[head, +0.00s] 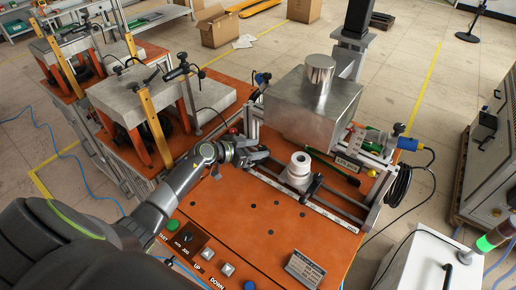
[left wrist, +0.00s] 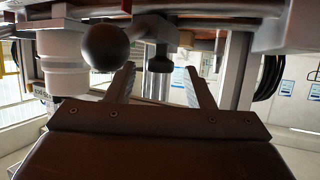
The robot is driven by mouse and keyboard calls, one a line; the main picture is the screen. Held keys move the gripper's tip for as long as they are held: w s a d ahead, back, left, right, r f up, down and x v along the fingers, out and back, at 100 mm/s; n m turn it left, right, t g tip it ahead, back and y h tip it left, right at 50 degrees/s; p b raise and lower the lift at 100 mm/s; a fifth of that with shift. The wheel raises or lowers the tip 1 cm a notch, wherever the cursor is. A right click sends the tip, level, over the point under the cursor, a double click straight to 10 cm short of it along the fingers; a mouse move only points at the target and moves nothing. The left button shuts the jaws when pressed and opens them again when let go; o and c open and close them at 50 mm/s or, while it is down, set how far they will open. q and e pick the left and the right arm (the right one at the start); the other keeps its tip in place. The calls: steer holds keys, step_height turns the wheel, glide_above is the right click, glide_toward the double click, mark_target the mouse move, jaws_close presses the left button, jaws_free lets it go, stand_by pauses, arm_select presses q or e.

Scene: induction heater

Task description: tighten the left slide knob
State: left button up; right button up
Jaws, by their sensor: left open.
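My left gripper (head: 262,153) reaches in from the left over the orange plate, beside the slide rails and left of the white stepped cylinder (head: 299,168). In the left wrist view its two fingers (left wrist: 160,88) stand apart, open. A dark knob on a stem (left wrist: 159,58) shows in the gap between the fingers, apparently beyond the tips; I cannot tell whether they touch it. It seems to be the left slide knob, which the gripper hides in the head view. A dark ball (left wrist: 105,47) and the white cylinder (left wrist: 62,62) show left of it. My right gripper is not in view.
A metal box (head: 312,108) with a steel cylinder (head: 318,78) on top stands behind the rails. The orange plate (head: 265,215) is largely clear in front, with buttons (head: 207,254) at its near edge. Another heater station (head: 150,95) stands at the left.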

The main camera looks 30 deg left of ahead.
arm_select(q)
steer(key=shift+w+d+f, duration=0.2)
steer(key=shift+w+d, duration=0.05)
steer(key=shift+w, duration=0.1)
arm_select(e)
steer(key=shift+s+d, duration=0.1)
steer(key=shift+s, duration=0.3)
arm_select(q)
steer(key=c, duration=0.9)
steer(key=shift+c, duration=0.2)
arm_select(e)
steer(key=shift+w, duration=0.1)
